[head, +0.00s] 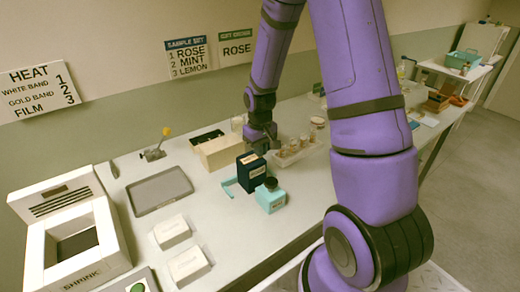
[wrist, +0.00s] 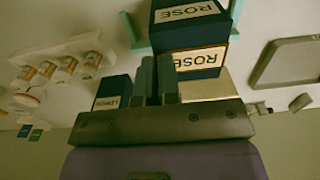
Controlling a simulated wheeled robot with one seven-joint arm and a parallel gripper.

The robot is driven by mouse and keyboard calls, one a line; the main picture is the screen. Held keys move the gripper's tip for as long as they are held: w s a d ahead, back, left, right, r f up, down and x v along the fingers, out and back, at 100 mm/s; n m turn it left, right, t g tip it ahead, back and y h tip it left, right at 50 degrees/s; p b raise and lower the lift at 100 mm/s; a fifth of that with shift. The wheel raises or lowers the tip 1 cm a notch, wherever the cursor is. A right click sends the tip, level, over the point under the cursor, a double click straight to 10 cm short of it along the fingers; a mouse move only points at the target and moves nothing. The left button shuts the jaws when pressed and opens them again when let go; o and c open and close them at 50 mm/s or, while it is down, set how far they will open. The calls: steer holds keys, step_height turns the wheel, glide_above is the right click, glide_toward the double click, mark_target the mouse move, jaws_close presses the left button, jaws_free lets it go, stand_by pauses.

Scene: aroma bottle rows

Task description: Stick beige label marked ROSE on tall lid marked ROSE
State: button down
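A dark navy box (head: 251,181) stands on the bench, with a beige label on its top and another on its side. In the wrist view the navy box (wrist: 205,33) shows beige ROSE labels on two faces, one label (wrist: 188,12) and the other (wrist: 200,59). I cannot tell whether either label is loose. My gripper (head: 265,148) is just behind the navy box in the head view. Its fingers (wrist: 158,75) are close together beside the ROSE box, with nothing visible between them. A dark box marked LEMON (wrist: 112,95) is partly hidden behind them.
A cream box (head: 220,152) is behind left. A rack of small bottles (head: 298,152) is at right. A grey tray (head: 160,189) and shrink machine (head: 70,245) are left.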

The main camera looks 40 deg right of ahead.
steer(key=c, duration=1.3)
jaws_free()
steer(key=shift+o, duration=0.2)
steer(key=shift+r, duration=4)
